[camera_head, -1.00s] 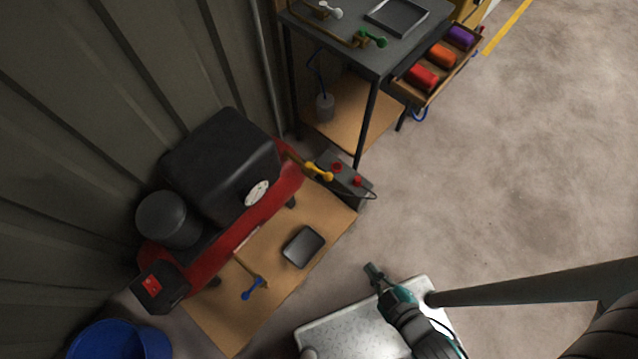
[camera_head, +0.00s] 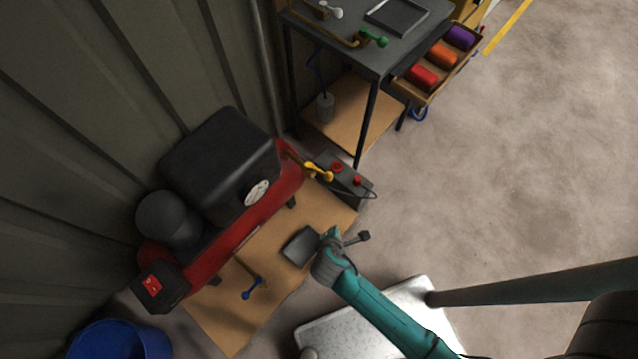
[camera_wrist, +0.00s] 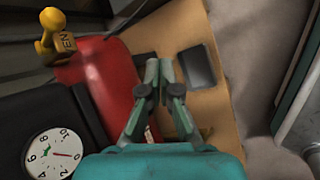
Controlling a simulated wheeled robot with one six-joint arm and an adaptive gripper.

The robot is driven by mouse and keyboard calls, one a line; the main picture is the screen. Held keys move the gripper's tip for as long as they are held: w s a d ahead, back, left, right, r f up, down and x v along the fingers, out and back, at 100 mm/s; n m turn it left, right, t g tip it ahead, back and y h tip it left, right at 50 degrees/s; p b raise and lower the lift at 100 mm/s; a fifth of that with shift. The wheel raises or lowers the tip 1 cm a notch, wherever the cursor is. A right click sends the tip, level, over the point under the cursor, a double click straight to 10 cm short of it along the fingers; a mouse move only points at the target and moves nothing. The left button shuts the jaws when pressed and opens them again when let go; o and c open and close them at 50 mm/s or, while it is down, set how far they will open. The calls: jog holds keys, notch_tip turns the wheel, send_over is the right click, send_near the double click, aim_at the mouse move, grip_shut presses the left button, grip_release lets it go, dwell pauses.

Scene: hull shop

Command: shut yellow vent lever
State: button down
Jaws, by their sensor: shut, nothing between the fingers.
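The yellow vent lever (camera_head: 319,172) sits on a brass pipe at the right end of the red compressor (camera_head: 210,250). In the wrist view the yellow lever (camera_wrist: 50,38) is at the upper left, with dark lettering on it, next to the red tank (camera_wrist: 108,80). My gripper (camera_head: 364,237) is below and to the right of the lever in the head view, apart from it. In the wrist view my gripper (camera_wrist: 159,70) has its fingertips together and empty, over the board. The lever stands clear of my fingers.
A grey box with red buttons (camera_head: 350,178) stands right beside the yellow lever. A blue lever (camera_head: 252,290) and a dark tray (camera_head: 301,246) are on the brown board (camera_head: 225,325). A pressure gauge (camera_wrist: 52,153) faces my wrist. A metal bench (camera_head: 385,45) stands behind; open floor lies right.

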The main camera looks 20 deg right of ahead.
jog(key=w+a+r+n+g+h, duration=0.1)
jog(key=w+a+r+n+h, duration=0.4)
jog(key=w+a+r, duration=0.2)
jog(key=w+a, duration=0.2)
jog(key=w, duration=0.1)
jog(key=shift+w+a+g, duration=0.2)
jog(key=shift+w+g, duration=0.15)
jog(key=shift+g, duration=0.05)
send_near(321, 172)
jog(key=d+f, duration=0.4)
jog(key=f, duration=0.2)
jog(key=shift+s+d+f, duration=0.15)
jog(key=shift+s+d, duration=0.1)
jog(key=shift+s, duration=0.05)
jog(key=shift+d, duration=0.15)
